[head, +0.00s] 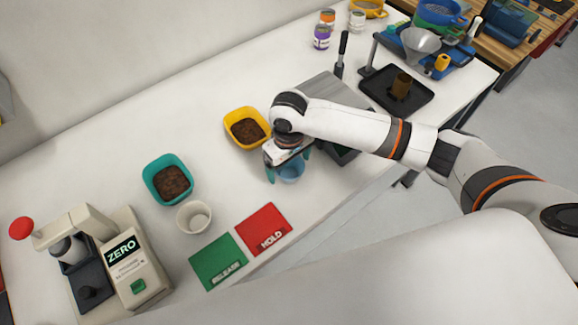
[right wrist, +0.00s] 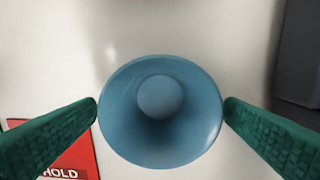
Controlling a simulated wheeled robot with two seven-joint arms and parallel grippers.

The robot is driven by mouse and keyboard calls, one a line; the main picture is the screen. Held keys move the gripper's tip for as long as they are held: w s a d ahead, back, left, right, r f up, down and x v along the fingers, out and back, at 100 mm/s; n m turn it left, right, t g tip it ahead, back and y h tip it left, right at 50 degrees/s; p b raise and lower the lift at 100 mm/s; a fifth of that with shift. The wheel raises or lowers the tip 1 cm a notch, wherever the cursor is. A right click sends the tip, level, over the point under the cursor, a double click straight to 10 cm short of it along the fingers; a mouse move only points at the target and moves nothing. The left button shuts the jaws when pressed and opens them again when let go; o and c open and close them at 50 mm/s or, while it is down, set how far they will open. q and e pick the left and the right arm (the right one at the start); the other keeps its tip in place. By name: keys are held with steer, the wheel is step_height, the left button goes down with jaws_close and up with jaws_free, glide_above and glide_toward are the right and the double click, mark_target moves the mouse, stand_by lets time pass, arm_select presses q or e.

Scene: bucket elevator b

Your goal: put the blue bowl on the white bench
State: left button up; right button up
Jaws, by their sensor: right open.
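The blue bowl (head: 291,171) stands upright on the white bench (head: 110,135), below my right gripper and partly hidden by it in the head view. In the right wrist view the empty blue bowl (right wrist: 160,118) is seen from above, between the two green fingers. My right gripper (head: 289,178) is open, with one fingertip close to each side of the bowl's rim; I cannot tell if they touch it. The fingers also show in the right wrist view (right wrist: 161,112). My left gripper is not in view.
A yellow bowl (head: 230,122) and a teal bowl (head: 150,176) hold brown material. A white cup (head: 194,218), a red HOLD mat (head: 262,224) and a green RELEASE mat (head: 215,258) lie left of the gripper. A ZERO machine (head: 135,265) stands front left. A black tray (head: 420,103) is far right.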

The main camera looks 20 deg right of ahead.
mark_target(289, 176)
step_height(289, 176, up, 10)
steer(key=b, duration=0.1)
steer(key=shift+r, duration=0.15)
steer(key=shift+s, duration=0.1)
stand_by(0.4)
